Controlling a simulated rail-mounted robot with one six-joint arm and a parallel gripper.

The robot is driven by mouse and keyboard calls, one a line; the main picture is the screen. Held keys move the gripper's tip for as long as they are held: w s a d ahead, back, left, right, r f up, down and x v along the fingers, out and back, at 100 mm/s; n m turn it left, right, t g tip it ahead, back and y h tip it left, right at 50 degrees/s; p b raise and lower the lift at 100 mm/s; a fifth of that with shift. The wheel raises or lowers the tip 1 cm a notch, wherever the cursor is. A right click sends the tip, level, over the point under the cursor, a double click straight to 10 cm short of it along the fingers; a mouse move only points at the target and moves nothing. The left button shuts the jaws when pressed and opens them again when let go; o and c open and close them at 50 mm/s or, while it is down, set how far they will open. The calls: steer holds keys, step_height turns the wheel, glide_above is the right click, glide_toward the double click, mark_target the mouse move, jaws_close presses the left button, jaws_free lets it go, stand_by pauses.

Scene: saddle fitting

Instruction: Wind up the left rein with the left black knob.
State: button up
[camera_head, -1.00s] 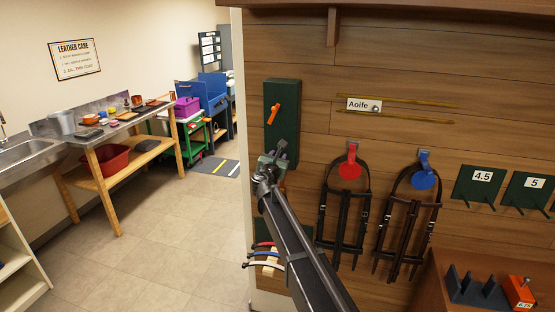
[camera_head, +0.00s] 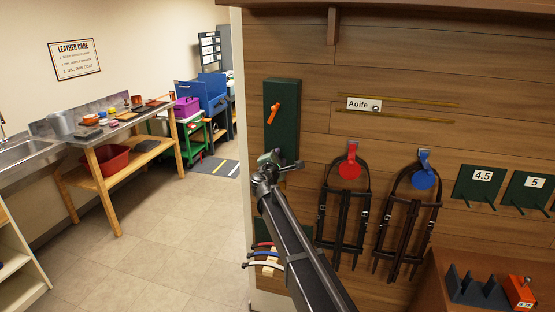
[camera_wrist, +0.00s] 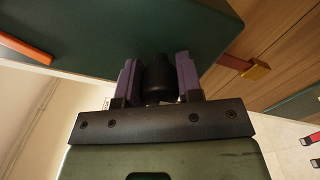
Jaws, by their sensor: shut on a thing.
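A tall dark green box (camera_head: 288,125) is fixed to the wooden wall, with an orange lever (camera_head: 275,113) on its face. My gripper (camera_head: 274,158) is at the box's lower end. In the wrist view its two purple-grey fingers (camera_wrist: 158,82) are shut on a black knob (camera_wrist: 157,74), one finger on each side, against the green box (camera_wrist: 90,35). The orange lever (camera_wrist: 25,49) also shows there at the left. A short red strip with a brass end (camera_wrist: 256,70) sticks out past the box's edge; I cannot tell whether it is the rein. The knob is hidden in the head view.
Two dark bridles hang to the right, on a red holder (camera_head: 350,169) and a blue holder (camera_head: 424,178). An "Aoife" plate (camera_head: 363,104) and thin brass rods are above them. Coloured bands (camera_head: 263,255) lie beside my arm below. The floor (camera_head: 165,240) at left is open.

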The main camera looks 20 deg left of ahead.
steer(key=m, duration=0.4)
steer(key=shift+m, duration=0.3)
steer(key=m, duration=0.4)
steer(key=shift+f+m, duration=0.1)
steer(key=shift+m, duration=0.2)
steer(key=m, duration=0.4)
steer(key=shift+m, duration=0.4)
steer(key=m, duration=0.4)
steer(key=shift+m+h, duration=0.3)
steer(key=o, duration=0.9)
steer(key=shift+s, duration=0.15)
